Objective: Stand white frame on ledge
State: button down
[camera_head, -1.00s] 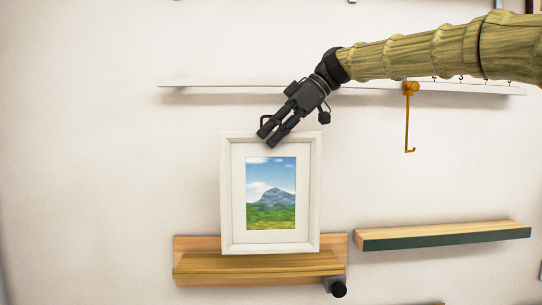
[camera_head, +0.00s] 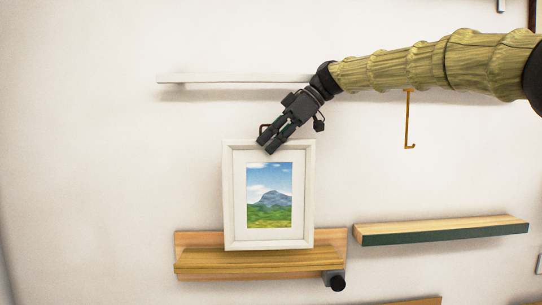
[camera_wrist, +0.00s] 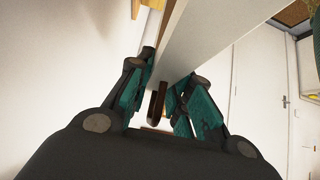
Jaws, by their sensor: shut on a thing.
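The white frame (camera_head: 233,200) holds a mountain print and is upright in the head view. The frame's back is hidden in the head view.
A green-fronted wooden ledge (camera_head: 440,233) is at the right. A long white shelf (camera_head: 220,79) runs behind my arm, with an orange hook (camera_head: 407,120) hanging below it. The wall left is bare.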

aim_at(278, 149)
jog(key=shift+f, duration=1.35)
jog(key=shift+w+f+p, duration=0.2)
jog(key=shift+f+p, duration=0.1)
jog(key=shift+f, duration=0.4)
jog(key=c, duration=1.3)
grip_release()
jog(key=d, duration=0.4)
jog(key=d+b, duration=0.1)
jog(key=d, duration=0.3)
jog(key=d+r, duration=0.1)
jog(key=d, duration=0.4)
jog(key=shift+b, duration=0.35)
